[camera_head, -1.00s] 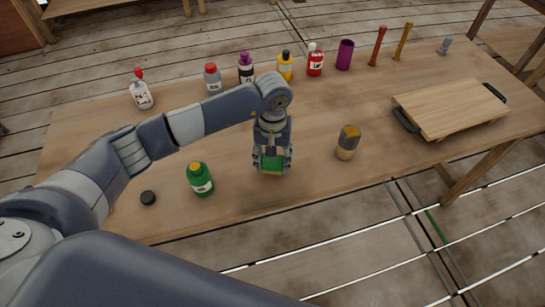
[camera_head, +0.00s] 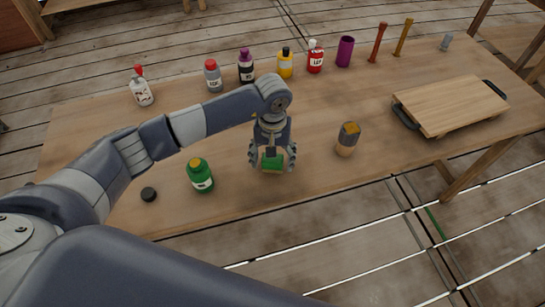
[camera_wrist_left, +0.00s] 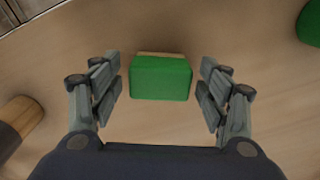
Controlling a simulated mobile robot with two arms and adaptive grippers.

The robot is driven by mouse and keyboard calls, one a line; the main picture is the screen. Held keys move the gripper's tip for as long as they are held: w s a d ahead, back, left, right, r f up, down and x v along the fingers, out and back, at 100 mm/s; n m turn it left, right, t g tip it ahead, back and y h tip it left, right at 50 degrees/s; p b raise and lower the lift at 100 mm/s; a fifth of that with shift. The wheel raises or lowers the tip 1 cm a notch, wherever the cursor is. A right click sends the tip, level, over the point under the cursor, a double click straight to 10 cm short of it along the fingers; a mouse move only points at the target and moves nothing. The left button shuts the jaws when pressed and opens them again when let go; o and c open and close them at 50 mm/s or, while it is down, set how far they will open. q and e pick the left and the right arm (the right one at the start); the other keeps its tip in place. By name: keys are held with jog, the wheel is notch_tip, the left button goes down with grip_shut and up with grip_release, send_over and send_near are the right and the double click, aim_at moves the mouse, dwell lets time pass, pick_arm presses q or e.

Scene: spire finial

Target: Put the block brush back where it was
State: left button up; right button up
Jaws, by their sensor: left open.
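The block brush appears to be the green block (camera_head: 272,163) with a tan strip along one side, resting on the wooden table near its front edge. It also shows in the left wrist view (camera_wrist_left: 161,78), centred between the fingers. My left gripper (camera_head: 272,156) is above it and open, with one finger on each side. In the left wrist view there is a clear gap between the block and each finger. My right gripper is in neither view.
A green bottle (camera_head: 200,176) and a black cap (camera_head: 148,194) stand left of the gripper. A grey-and-wood cylinder (camera_head: 347,140) stands to the right. Several bottles line the back, with a purple cup (camera_head: 345,51). A wooden board (camera_head: 450,104) lies at right.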

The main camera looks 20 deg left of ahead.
pick_arm(q)
jog(key=shift+r, duration=0.25)
notch_tip(320, 180, up, 12)
jog(key=b, duration=0.3)
jog(key=shift+s+f, duration=0.1)
jog(key=shift+f, duration=0.1)
